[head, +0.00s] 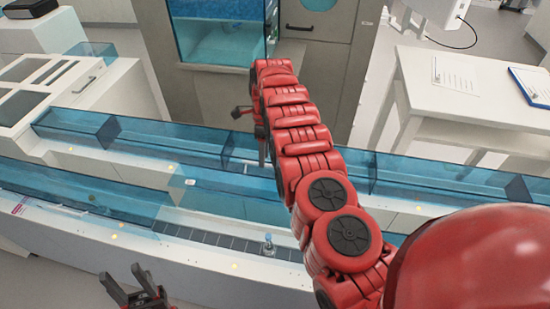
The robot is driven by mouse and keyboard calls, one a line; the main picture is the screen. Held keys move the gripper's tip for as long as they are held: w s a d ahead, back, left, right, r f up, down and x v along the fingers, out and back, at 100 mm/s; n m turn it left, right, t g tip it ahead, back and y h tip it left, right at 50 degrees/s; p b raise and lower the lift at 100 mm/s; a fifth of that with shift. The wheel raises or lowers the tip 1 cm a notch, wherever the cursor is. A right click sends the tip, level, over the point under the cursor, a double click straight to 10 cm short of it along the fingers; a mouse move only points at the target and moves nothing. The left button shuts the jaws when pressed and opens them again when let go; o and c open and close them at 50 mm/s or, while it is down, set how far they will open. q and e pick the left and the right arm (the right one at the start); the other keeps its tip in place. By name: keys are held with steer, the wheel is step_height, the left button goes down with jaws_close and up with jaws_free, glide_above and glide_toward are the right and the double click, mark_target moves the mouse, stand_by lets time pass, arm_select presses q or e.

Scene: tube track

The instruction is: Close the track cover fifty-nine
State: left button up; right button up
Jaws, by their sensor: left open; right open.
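The track runs across the view with clear blue covers. In the front row, a left cover (75,190) lies over the track. Right of it, a blue cover panel (235,206) stands behind a bare stretch of dark track (215,238), so this section looks open. A small clear tube (268,244) stands on that stretch. I cannot read any number fifty-nine. My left gripper (122,275) is open and empty at the bottom left, in front of the track. My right gripper (242,113) is open above the back row, partly hidden behind my red arm.
A back row of blue covers (165,137) runs behind the front row. A grey cabinet with a blue window (220,28) stands behind it. A white table (480,100) with papers and a clipboard is at the right. White equipment (50,82) is at the left.

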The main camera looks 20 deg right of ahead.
steer(key=shift+a+f, duration=0.15)
steer(key=shift+f, duration=0.55)
steer(key=shift+c, duration=0.9)
jaws_close()
